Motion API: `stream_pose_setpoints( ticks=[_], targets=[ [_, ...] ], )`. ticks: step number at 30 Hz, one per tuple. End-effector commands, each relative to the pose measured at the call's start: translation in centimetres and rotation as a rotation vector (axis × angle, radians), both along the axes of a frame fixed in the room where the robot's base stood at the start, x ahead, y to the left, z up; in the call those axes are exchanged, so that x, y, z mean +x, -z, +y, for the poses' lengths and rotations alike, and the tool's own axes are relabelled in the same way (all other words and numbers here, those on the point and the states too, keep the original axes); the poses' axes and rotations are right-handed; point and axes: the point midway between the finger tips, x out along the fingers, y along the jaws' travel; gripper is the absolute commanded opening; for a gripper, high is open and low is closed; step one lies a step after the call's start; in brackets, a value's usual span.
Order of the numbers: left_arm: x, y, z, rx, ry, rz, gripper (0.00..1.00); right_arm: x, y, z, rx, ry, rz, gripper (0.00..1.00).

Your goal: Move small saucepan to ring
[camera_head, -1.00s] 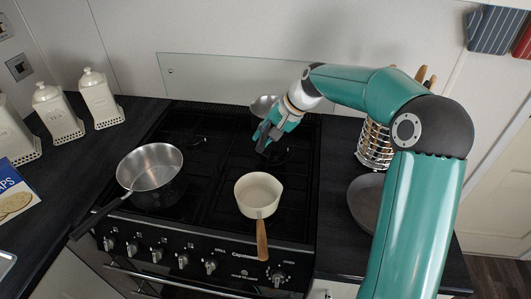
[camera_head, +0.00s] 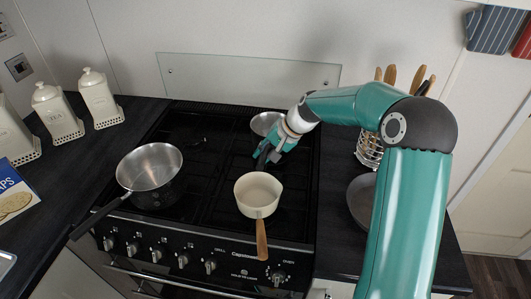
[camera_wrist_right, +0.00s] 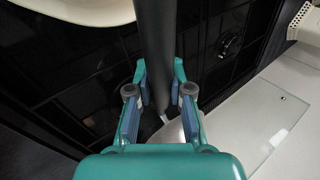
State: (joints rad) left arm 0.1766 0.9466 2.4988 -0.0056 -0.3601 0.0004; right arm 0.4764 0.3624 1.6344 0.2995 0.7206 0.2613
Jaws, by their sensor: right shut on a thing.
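A small metal saucepan (camera_head: 265,121) is over the back right of the black hob, partly hidden by my right gripper (camera_head: 264,158). My right gripper is shut on its dark handle, which runs between the fingers in the wrist view (camera_wrist_right: 154,50). A bit of the metal pan (camera_wrist_right: 174,131) shows below the fingers there; the rest is hidden. I cannot tell whether the pan touches the hob. The back left of the hob (camera_head: 192,128) is bare. My left gripper is not in view.
A cream pan (camera_head: 258,190) with a wooden handle stands front right on the hob, close to my gripper. A larger steel saucepan (camera_head: 150,165) stands front left. A dark frying pan (camera_head: 361,200) and utensil holder (camera_head: 368,150) are on the right counter. Canisters (camera_head: 99,100) stand left.

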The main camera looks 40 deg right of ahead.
Motion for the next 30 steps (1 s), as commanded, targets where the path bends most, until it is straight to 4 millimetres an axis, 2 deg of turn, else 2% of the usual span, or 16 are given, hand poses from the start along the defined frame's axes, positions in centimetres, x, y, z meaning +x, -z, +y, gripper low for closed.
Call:
stream_pose_setpoints(
  ticks=[4, 5, 9, 20, 23, 26, 30],
  targets=[
    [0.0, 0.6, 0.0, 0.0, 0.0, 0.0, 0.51, 0.1, 0.5, 0.0, -0.002, 0.0, -0.004, 0.0],
    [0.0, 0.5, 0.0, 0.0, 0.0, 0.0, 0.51, 0.0, 0.5, 0.0, 0.0, 0.0, 0.0, 0.23],
    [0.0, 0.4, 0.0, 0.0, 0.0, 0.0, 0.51, 0.0, 0.5, 0.0, 0.0, 0.0, 0.0, 0.45],
    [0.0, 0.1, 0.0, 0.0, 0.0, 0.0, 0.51, 0.0, 0.1, 0.0, 0.0, 0.0, 0.0, 0.45],
    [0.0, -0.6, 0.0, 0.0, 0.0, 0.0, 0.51, 0.0, -0.7, 0.0, 0.0, 0.0, 0.0, 0.45],
    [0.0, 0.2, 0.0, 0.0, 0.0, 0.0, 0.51, -0.7, -1.5, -0.5, -0.002, 0.001, -0.004, 0.45],
    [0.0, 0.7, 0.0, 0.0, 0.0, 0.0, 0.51, -2.0, -3.8, -1.3, -0.002, 0.003, -0.004, 0.45]
  ],
)
